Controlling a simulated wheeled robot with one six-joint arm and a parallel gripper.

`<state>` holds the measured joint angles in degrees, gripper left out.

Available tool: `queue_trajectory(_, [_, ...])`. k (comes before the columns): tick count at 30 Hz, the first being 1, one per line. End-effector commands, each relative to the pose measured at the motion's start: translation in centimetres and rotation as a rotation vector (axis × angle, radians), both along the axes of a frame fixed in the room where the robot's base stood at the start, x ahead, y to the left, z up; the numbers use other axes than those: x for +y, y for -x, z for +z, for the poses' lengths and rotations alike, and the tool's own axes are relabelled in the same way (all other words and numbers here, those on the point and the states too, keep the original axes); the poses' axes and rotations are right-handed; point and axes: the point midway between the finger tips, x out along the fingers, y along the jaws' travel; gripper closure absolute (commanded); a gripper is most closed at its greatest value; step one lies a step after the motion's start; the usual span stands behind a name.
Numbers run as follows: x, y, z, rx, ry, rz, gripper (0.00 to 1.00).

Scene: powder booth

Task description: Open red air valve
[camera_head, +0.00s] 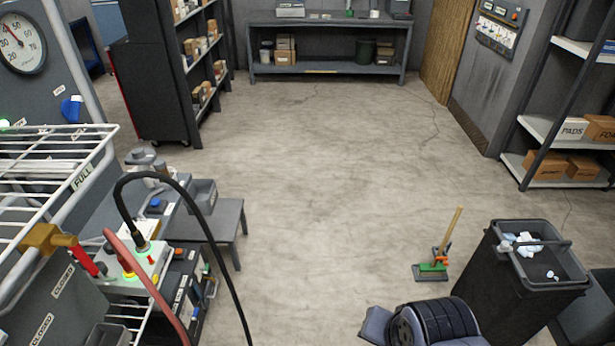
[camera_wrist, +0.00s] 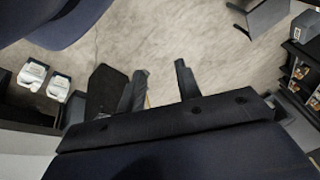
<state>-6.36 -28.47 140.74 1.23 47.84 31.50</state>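The red air valve has a brass body (camera_head: 48,239) and a red lever handle (camera_head: 86,262). It sits at the left of the head view, below a white wire rack. The fingers are over bare floor. The valve does not show in the wrist view, and I cannot make out the gripper in the head view.
The wire rack (camera_head: 60,131) overhangs near the valve. A button box (camera_head: 137,266) with a black cable and a red hose (camera_head: 146,284) stand beside it. A grey bench (camera_head: 207,223) is behind. A black bin (camera_head: 490,290) and a brush (camera_head: 434,267) stand right. The middle floor is clear.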

Motion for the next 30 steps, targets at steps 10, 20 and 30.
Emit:
queue_trajectory(10, [0.0, -0.1, 0.1, -0.002, -0.001, -0.003, 0.73])
queue_trajectory(20, [-1.2, -6.7, 5.7, -0.021, -0.079, -0.004, 1.00])
queue_trajectory(30, [-6.5, -15.3, 16.5, -0.170, -0.179, 0.140, 1.00])
